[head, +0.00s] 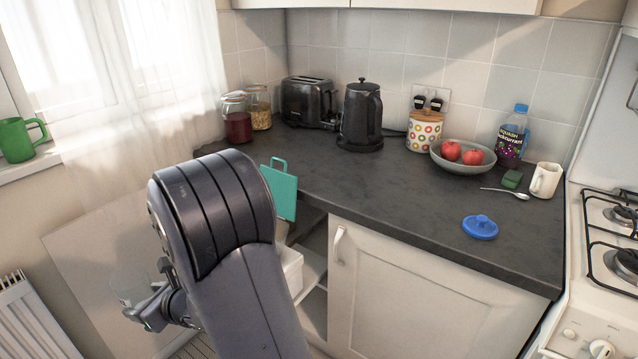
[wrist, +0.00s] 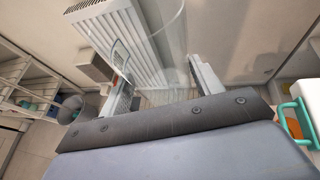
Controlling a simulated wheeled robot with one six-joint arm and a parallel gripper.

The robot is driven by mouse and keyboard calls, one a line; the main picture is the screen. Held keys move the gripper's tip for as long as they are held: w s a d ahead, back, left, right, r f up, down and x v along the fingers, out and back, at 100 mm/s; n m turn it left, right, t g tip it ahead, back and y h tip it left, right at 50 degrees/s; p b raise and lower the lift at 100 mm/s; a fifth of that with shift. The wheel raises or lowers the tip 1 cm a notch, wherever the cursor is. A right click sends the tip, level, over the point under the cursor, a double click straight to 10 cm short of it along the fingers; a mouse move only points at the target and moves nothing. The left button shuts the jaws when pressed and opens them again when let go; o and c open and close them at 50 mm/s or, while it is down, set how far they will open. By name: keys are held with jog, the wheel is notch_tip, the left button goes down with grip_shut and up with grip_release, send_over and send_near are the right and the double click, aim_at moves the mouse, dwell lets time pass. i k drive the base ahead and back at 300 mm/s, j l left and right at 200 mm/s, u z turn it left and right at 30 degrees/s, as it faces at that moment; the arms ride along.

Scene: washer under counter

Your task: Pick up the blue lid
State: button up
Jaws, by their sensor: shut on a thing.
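The blue lid (head: 480,227), round with a small knob on top, lies on the dark counter (head: 400,207) near its front edge at the right. My gripper (head: 150,308) is far from it, low at the left, below counter height. It is shut on a clear, see-through container (head: 130,284), which shows only faintly against the pale background. In the wrist view, my gripper (wrist: 162,85) has its fingers on either side of this clear container (wrist: 150,45). The container's exact shape is hard to make out.
Around the lid the counter is clear. The stove (head: 600,270) is at the right. A teal board (head: 281,190) stands near my arm.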

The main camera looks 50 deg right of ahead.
aim_at(480, 226)
jog(key=k+z, duration=0.15)
jog(key=z, duration=0.3)
jog(key=k+z, duration=0.2)
jog(key=z, duration=0.25)
